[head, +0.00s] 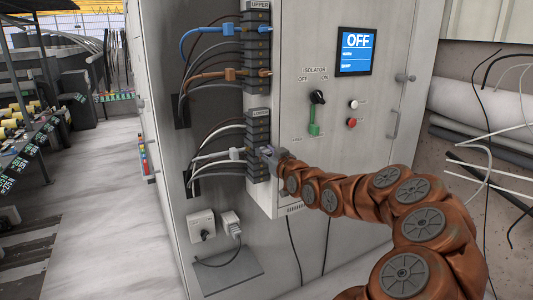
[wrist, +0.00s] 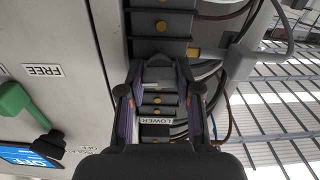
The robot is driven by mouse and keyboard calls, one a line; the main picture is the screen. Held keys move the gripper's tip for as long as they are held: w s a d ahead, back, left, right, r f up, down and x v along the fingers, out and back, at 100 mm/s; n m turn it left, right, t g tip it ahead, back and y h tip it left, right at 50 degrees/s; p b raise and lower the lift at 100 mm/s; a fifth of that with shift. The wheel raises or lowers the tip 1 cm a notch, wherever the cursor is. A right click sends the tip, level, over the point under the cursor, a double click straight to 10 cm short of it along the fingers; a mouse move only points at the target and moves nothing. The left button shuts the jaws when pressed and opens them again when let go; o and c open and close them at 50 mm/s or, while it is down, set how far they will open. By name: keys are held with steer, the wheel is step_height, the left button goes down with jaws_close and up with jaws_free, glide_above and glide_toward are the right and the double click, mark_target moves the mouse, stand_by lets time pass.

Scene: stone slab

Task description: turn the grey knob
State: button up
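A dark rotary knob (head: 204,235) sits on a small pale box low on the cabinet's left face. A black isolator knob (head: 317,97) is on the cabinet front, with a green piece (head: 313,128) below it. I cannot tell which is the grey knob. In the wrist view, a dark knob (wrist: 48,143) and a green piece (wrist: 14,98) show at lower left. My gripper (head: 268,155) is at the lower terminal block (head: 257,130). The wrist view shows its fingers (wrist: 158,88) apart, with the block's terminals behind and between them. Contact is unclear.
An upper terminal block (head: 257,45) carries blue and brown cables. Pale cables (head: 215,155) run left from the lower block. The screen (head: 357,52) reads OFF. White and red buttons (head: 352,122) are below it. Open floor (head: 95,200) lies left.

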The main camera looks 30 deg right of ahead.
jaws_close()
steer(key=shift+f+b, duration=0.15)
steer(key=shift+b, duration=0.25)
